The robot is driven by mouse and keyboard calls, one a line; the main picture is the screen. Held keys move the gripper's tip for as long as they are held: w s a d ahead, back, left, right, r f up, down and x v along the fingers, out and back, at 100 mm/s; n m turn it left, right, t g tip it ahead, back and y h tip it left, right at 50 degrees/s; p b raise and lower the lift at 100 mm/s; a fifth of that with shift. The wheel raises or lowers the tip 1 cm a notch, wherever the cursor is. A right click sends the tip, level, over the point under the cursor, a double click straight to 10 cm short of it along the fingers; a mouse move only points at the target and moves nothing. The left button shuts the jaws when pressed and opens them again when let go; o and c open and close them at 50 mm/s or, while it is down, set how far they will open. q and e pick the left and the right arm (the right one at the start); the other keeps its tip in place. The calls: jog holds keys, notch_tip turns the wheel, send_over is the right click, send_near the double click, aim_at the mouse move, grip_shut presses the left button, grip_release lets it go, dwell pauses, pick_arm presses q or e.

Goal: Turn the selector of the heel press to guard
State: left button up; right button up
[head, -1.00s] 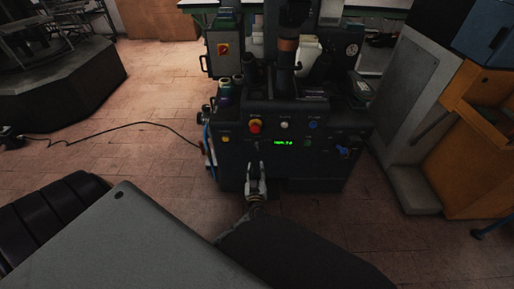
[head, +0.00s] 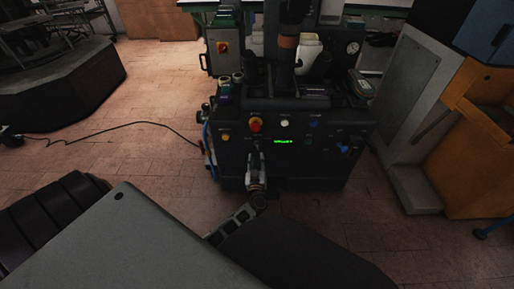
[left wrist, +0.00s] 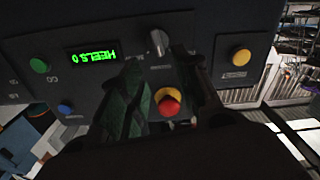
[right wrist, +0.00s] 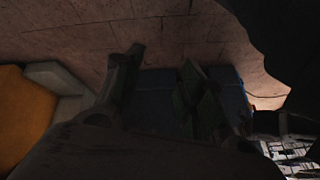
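The heel press (head: 325,170) is a dark cabinet with a front control panel. Its selector (left wrist: 158,42) is a grey knob on a dark plate, beside the green display reading HEELS 0 in the left wrist view, which shows the panel upside down. My left gripper (head: 257,157) is in front of the panel, below the red button. In the left wrist view its fingers (left wrist: 162,70) are apart, with the selector showing just beyond the gap; I see no contact. The selector's labels are too small to read.
A red button on a yellow base (head: 255,125) sits near the selector and shows between my left fingers in the left wrist view. A yellow button (left wrist: 241,57) is beside it. An orange cabinet (head: 480,130) stands right. A black cable (head: 110,128) crosses the floor left.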

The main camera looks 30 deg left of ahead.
aim_at(257, 145)
pick_arm(q)
jog(key=b+x, duration=0.2)
jog(key=x, duration=0.5)
jog(key=shift+b+x, duration=0.75)
jog(key=shift+x, duration=0.6)
pick_arm(e)
notch_tip(257, 145, down, 7)
jog(key=a+t+y, duration=0.1)
jog(key=shift+w+a+m+t, duration=0.2)
jog(key=shift+m+t, duration=0.1)
jog(key=shift+m, duration=0.1)
jog(key=shift+r, duration=0.1)
pick_arm(q)
grip_shut()
